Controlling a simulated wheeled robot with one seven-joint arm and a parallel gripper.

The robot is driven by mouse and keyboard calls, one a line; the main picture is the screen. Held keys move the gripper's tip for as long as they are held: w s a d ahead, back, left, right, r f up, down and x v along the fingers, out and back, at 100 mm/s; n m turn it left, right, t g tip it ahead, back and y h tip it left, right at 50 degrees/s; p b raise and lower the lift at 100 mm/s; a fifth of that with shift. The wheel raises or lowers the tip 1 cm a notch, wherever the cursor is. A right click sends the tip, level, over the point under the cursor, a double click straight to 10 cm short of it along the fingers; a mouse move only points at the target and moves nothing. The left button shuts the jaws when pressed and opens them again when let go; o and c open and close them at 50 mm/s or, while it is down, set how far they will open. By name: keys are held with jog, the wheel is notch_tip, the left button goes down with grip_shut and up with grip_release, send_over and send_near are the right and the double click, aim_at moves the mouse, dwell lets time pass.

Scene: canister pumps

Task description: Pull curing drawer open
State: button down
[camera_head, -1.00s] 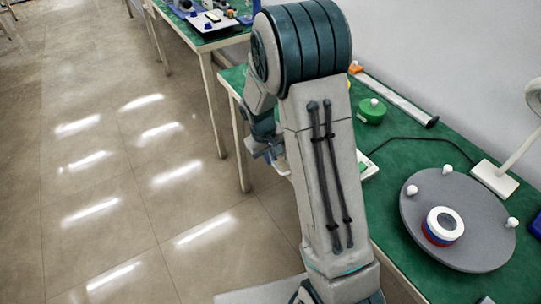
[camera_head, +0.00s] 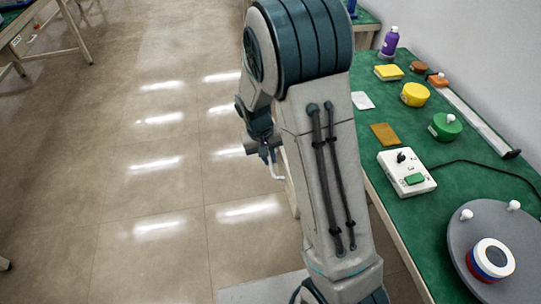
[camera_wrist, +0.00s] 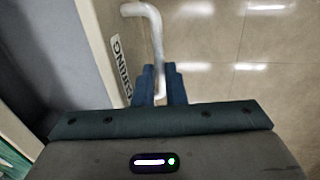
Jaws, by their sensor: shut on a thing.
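The white drawer handle (camera_wrist: 153,30) is a bent bar in the wrist view, and its near end lies between my fingers. My gripper (camera_wrist: 160,88) is shut on this handle. The pale drawer front (camera_wrist: 100,45) stands just left of it, with a dark-lettered label (camera_wrist: 121,65) ending in "RING". A grey surface lies left of the front; I cannot tell whether it is the drawer's inside. In the head view my gripper (camera_head: 268,158) is beside the green bench, with the handle (camera_head: 277,172) at its tip. My arm hides most of the drawer there.
The green bench top (camera_head: 405,225) carries a white control box (camera_head: 406,172), a grey turntable (camera_head: 470,235), a green canister (camera_head: 445,126), a yellow canister (camera_head: 415,94) and a purple bottle (camera_head: 390,41). Open tiled floor (camera_head: 150,210) lies to the left. Another bench (camera_head: 25,25) stands far left.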

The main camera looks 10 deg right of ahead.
jog(key=shift+w+a, duration=0.1)
jog(key=shift+a, duration=0.1)
jog(key=c, duration=1.8)
grip_release()
jog(key=shift+o, duration=0.2)
jog(key=shift+r, duration=0.1)
notch_tip(320, 180, up, 14)
jog(key=a+p, duration=0.1)
jog(key=a, duration=0.1)
jog(key=shift+a+f+p, duration=0.25)
jog(key=shift+a+p, duration=0.05)
jog(key=s+d+r+t+y+p, duration=0.1)
jog(key=s+d+r+p, duration=0.1)
jog(key=s+r+p, duration=0.2)
jog(key=s+d+r+t+y+p, duration=0.1)
jog(key=s+d+r+p, duration=0.2)
jog(key=s+r, duration=0.7)
jog(key=s+p, duration=0.2)
jog(key=s, duration=0.3)
jog(key=shift+s+d+t, duration=0.2)
jog(key=shift+s+t, duration=0.15)
jog(key=shift+t, duration=0.05)
